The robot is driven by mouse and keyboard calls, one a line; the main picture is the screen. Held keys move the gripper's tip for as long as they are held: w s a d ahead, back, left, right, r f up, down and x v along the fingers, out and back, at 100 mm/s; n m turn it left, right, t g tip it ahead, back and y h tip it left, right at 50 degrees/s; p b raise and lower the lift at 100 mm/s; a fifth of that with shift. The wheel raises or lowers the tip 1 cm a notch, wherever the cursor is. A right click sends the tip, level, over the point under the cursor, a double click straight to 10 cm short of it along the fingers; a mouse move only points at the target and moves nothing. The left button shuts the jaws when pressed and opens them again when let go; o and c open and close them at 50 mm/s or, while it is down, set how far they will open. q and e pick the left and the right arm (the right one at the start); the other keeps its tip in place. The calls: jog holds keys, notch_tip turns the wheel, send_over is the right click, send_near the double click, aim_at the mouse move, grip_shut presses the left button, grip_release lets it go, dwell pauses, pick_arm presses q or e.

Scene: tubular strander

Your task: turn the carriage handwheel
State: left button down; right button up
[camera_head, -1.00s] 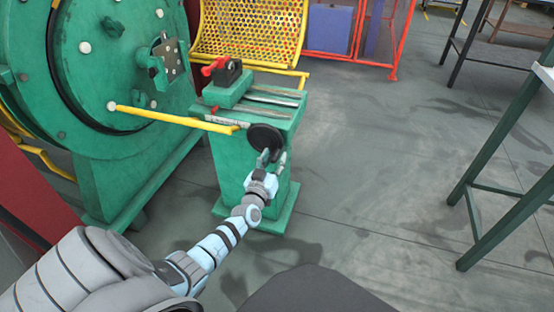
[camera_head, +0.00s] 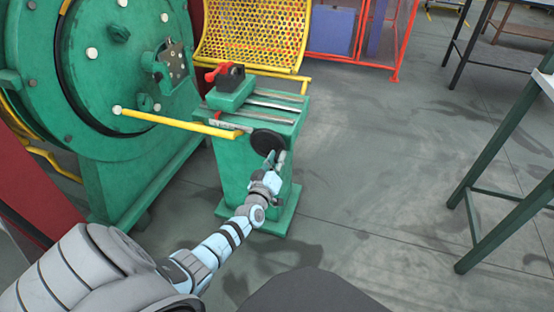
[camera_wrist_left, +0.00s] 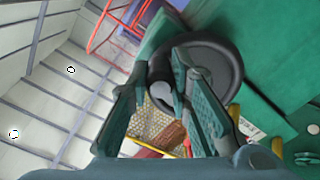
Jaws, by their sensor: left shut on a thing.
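The carriage handwheel (camera_head: 267,141) is a dark round disc on the front side of the green carriage stand (camera_head: 236,168). In the left wrist view the handwheel (camera_wrist_left: 222,62) fills the upper middle, with a short dark grip knob (camera_wrist_left: 160,70) standing out from it. My left gripper (camera_head: 277,160) is at the wheel's lower right edge in the head view. In the wrist view its two fingers (camera_wrist_left: 160,82) are on either side of the knob, shut on it. The fingers partly cover the wheel's face. My right gripper is not in view.
A yellow bar (camera_head: 175,122) runs from the big green drum (camera_head: 95,75) towards the carriage top. A red-handled clamp (camera_head: 225,73) sits on the carriage. A yellow mesh guard (camera_head: 252,35) stands behind. The floor (camera_head: 370,170) to the right is clear up to a green-legged table (camera_head: 495,165).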

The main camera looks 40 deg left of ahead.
pick_arm(q)
jog(key=c, duration=1.5)
grip_release()
jog(key=shift+o, duration=0.2)
jog(key=v, duration=1.2)
